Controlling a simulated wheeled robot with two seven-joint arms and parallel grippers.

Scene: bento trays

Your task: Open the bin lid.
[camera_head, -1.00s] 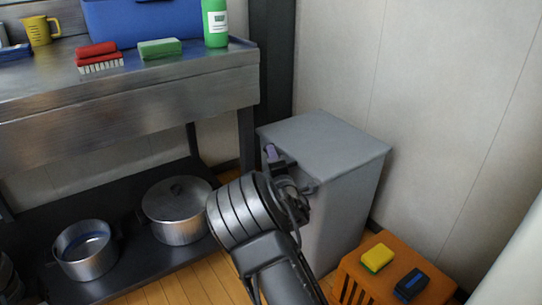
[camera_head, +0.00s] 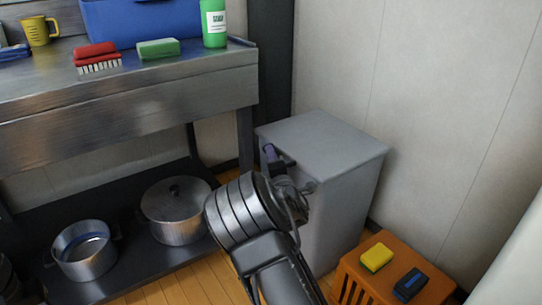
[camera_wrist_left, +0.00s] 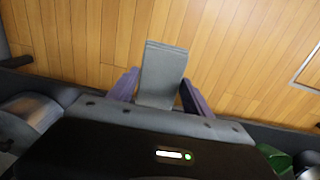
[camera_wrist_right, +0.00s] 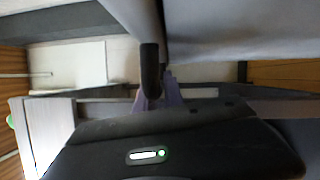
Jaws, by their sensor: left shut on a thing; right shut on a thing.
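The grey bin (camera_head: 340,215) stands against the wall, right of the steel table. Its flat grey lid (camera_head: 325,142) lies level on top, with no visible gap. My right gripper (camera_head: 272,158) is at the lid's front left edge. In the right wrist view, its purple fingers (camera_wrist_right: 158,92) are shut on a dark bar, the lid handle (camera_wrist_right: 150,68), which stands between them. My left gripper (camera_wrist_left: 158,92) shows only in the left wrist view. Its purple fingers are shut on a flat grey block (camera_wrist_left: 162,72) above the wooden floor.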

